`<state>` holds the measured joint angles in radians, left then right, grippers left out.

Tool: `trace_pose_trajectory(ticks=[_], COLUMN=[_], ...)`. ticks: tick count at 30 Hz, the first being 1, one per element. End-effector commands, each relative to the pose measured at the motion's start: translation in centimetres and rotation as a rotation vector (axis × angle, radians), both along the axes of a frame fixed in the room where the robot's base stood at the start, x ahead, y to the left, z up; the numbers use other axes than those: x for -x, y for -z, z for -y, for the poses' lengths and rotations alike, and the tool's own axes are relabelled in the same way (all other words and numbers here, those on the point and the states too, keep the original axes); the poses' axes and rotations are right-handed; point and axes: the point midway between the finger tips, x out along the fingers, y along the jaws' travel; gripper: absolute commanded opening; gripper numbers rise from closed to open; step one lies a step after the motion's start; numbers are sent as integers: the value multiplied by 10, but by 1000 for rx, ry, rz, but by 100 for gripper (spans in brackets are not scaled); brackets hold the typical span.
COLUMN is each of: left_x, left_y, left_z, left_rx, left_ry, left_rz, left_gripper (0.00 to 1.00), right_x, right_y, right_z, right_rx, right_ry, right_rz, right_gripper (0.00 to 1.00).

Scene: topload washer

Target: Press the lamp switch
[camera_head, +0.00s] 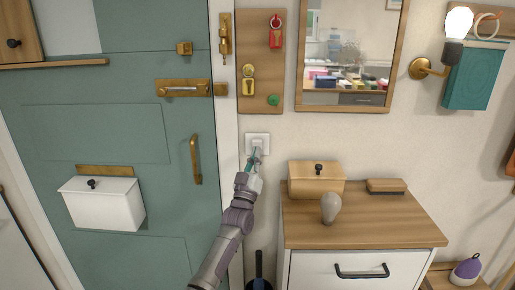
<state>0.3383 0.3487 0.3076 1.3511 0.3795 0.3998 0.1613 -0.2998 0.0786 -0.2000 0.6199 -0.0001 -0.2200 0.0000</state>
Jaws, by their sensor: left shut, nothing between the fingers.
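The white lamp switch (257,140) is a small square plate on the wall, right of the door frame and below the wooden key board. My left gripper (255,154) is shut and empty, and its tips are at the lower part of the switch, partly covering it. I cannot tell whether the tips touch it. The wall lamp (459,24) at the upper right has a brass arm and a bulb that looks bright. My right gripper is not in view.
A cabinet with a wooden top (380,220) stands at the lower right, holding a wooden box (315,182), a loose bulb (330,208) and a brush (386,187). A green door (105,132) with a white box (102,205) fills the left. A mirror (335,30) hangs above.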

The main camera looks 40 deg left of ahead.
Motion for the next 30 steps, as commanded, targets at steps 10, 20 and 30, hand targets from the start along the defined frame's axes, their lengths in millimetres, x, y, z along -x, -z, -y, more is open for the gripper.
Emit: trace_pose_trajectory(ticks=[10,20,30], left_x=[27,43,42], left_y=[-4,-1,-1], left_z=[23,36,35], left_rx=[2,1,0], left_ry=[0,-1,0], left_rz=[-2,0,0], left_gripper=[0,0,0], right_x=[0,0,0], right_y=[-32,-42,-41], right_z=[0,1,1], right_rx=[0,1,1], right_ry=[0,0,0], right_rz=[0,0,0], right_gripper=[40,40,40])
